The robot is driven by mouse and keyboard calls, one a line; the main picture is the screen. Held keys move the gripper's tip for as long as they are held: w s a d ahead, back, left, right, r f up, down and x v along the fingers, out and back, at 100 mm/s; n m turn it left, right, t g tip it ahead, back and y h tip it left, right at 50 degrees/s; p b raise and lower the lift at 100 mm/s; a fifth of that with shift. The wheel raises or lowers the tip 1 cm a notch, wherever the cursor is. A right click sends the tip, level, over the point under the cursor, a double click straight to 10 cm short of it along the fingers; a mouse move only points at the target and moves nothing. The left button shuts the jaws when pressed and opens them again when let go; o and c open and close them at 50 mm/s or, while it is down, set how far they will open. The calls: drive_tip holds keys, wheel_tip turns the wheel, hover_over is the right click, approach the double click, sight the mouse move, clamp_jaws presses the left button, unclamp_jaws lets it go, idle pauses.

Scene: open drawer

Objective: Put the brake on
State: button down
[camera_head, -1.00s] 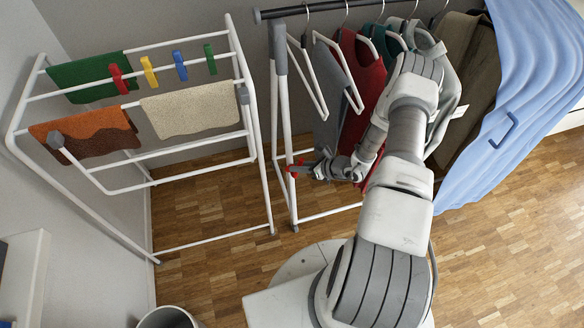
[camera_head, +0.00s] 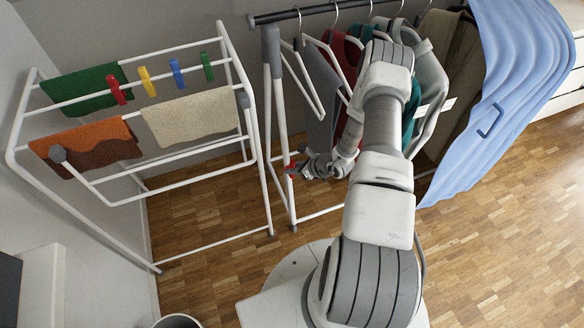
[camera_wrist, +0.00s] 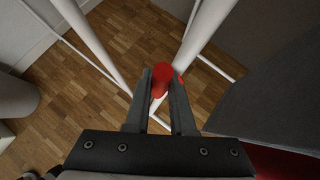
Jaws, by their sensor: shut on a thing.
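The red brake part (camera_head: 291,169) is on the lower part of the white clothes rack's left post (camera_head: 281,120). My gripper (camera_head: 299,170) reaches it from the right. In the wrist view the red part (camera_wrist: 162,78) is a short round knob between my two fingertips (camera_wrist: 160,88), which are closed on it. A small second bit of red shows just right of the right fingertip. The knob's far side and its joint with the post are hidden.
Garments on hangers, one grey (camera_head: 318,100), hang close above and right of my gripper. A white drying rack (camera_head: 235,80) with cloths and pegs stands to the left. A blue cloth (camera_head: 505,100) hangs at right. The wooden floor (camera_head: 500,240) at front right is clear.

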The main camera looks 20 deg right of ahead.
idle(0.3)
drive_tip(key=c, duration=0.8)
unclamp_jaws()
drive_tip(key=shift+o, duration=0.2)
drive_tip(key=p+v, duration=0.3)
drive_tip(key=v, duration=1.4)
drive_tip(key=shift+s+r, duration=0.15)
